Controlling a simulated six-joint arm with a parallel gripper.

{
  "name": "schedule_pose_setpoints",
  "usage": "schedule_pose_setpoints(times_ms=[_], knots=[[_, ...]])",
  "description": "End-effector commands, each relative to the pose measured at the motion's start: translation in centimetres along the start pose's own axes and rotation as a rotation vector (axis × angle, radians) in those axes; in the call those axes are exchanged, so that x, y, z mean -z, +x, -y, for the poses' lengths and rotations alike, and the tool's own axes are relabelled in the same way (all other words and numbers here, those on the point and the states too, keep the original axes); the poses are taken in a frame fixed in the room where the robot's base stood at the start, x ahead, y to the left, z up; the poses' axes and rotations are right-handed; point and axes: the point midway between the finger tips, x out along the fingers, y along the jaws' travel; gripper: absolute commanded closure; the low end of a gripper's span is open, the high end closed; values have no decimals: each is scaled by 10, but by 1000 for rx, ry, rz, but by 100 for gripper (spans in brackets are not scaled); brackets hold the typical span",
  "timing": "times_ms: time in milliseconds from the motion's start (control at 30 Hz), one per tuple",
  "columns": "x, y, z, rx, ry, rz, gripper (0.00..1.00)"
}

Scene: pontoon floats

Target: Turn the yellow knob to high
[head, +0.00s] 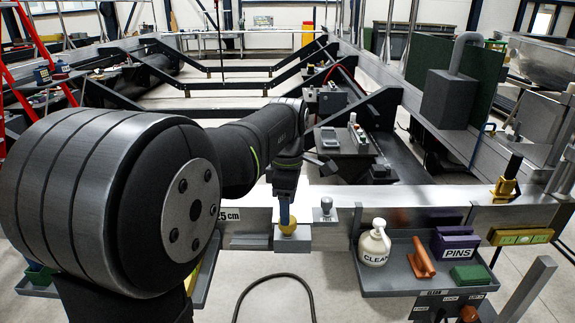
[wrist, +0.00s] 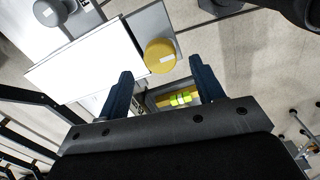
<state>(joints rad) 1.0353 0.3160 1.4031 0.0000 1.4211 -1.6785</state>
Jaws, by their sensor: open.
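The yellow knob (head: 287,225) is on a small grey block at the front of the grey beam in the head view. In the wrist view the round yellow knob (wrist: 158,52) bears a small pale label and lies just beyond the fingertips, roughly between their lines. My gripper (head: 285,212) points down right over the knob in the head view and partly hides it. In the wrist view my gripper (wrist: 162,74) has its two dark blue fingers spread wide with nothing between them. Whether a finger touches the knob, and any setting marks, I cannot tell.
A grey knob on a labelled plate (head: 326,208) stands just right of the yellow knob. A grey tray (head: 400,285) at right holds a white bottle (head: 374,246), an orange piece (head: 421,262) and a purple piece (head: 455,243). A dark cable (head: 275,282) loops over the floor.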

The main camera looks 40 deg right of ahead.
Motion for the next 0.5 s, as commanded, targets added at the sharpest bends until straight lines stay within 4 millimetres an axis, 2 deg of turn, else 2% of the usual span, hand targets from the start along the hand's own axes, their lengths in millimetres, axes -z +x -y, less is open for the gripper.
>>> schedule_pose_setpoints(times_ms=[100,300,500], knots=[[0,-32,-1,-5,0,1,39],[0,-80,-1,-4,0,1,39],[0,-113,-1,-3,-1,0,39]])
